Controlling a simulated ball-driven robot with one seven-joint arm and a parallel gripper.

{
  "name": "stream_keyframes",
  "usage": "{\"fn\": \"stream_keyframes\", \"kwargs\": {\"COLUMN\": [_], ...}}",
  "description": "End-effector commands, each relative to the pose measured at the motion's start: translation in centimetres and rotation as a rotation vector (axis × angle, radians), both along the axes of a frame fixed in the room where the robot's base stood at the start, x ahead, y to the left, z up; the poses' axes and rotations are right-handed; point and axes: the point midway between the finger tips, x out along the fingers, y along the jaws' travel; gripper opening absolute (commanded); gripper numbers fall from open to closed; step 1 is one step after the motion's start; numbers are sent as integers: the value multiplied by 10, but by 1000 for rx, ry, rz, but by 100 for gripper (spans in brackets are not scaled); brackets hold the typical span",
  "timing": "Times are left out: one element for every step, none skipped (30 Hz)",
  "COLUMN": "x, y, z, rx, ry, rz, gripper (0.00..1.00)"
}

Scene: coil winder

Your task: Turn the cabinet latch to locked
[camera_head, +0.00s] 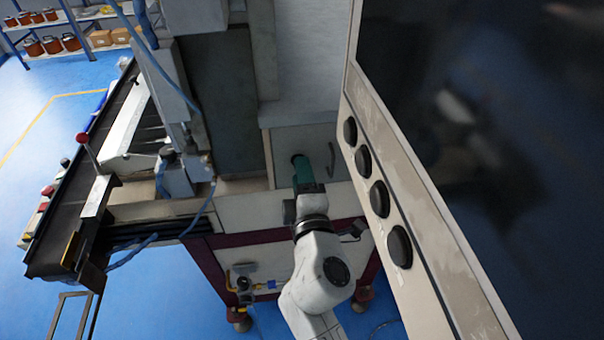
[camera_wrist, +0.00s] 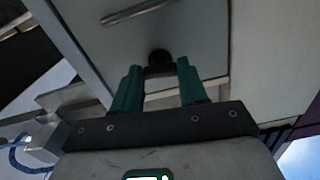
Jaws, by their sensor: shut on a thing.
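The cabinet (camera_head: 318,140) has a grey front door, and it also fills the upper wrist view (camera_wrist: 195,28). The latch (camera_wrist: 158,56) is a small dark round knob on this door. My gripper (camera_head: 298,161) reaches the door's left part with its green fingers. In the wrist view my gripper (camera_wrist: 159,68) has its fingers on either side of the latch, shut on it. The fingers hide part of the latch, and I cannot tell which way it is turned.
A bar handle (camera_head: 331,160) is on the door right of my gripper. A tall panel with several black knobs (camera_head: 380,198) stands close on the right. A conveyor (camera_head: 62,215) is at the left. Blue floor lies open at the far left.

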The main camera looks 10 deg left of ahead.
Motion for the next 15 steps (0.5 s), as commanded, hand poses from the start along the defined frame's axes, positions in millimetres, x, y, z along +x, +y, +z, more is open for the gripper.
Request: {"fn": "stream_keyframes", "kwargs": {"x": [-1, -1, -1, -1, 0, -1, -1, -1, -1, -1, -1, -1, -1, -1, -1], "y": [1, 1, 1, 1, 1, 1, 1, 1, 1, 1, 1, 1, 1, 1, 1], "z": [0, 0, 0, 0, 0, -1, -1, -1, -1, -1, -1, -1, -1, -1, -1], "rx": [-25, -38, -55, -66, -74, -86, -94, -100, -107, -112, -116, -120, -122, -124, -125], "ry": [-5, -10, -15, -18, -21, -24, -26, -28, -30, -30, -31, -33, -33, -34, -34], "rz": [2, 2, 2, 2, 2, 2, 2, 2, 2, 2, 2, 2, 3, 3, 3], "gripper": [12, 12, 12, 12, 12, 12, 12, 12, 12, 12, 12, 12, 12, 12, 12]}}
